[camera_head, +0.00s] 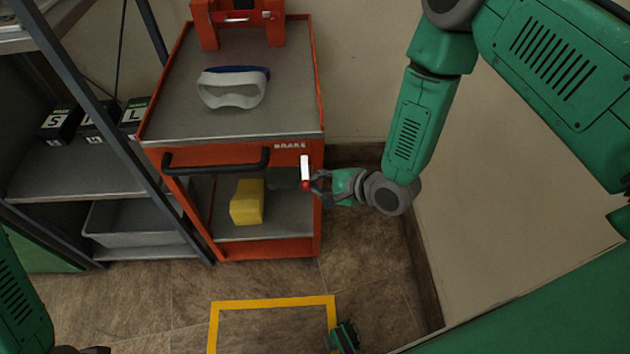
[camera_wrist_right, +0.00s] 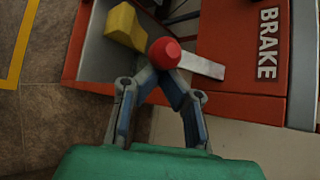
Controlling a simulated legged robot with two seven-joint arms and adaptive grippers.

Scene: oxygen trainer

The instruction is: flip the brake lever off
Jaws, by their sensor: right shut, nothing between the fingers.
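The brake lever (camera_head: 304,168) is a white bar with a red knob at its lower end, on the front right of the orange cart (camera_head: 319,120) under the word BRAKE. In the right wrist view the lever's white bar (camera_wrist_right: 203,66) runs right from the red knob (camera_wrist_right: 164,53). My right gripper (camera_head: 313,184) is shut with nothing between its fingers. Its fingertips (camera_wrist_right: 163,74) are right at the knob; I cannot tell whether they touch it. My left gripper (camera_head: 90,350) is only just in view at the bottom left edge, mostly cut off.
The cart has a black handle (camera_head: 216,160), a yellow block (camera_head: 247,203) on its lower shelf and white goggles (camera_head: 232,90) on top. A metal shelf (camera_head: 60,184) with boxes stands left. A yellow floor outline (camera_head: 272,303) lies in front. A wall is close on the right.

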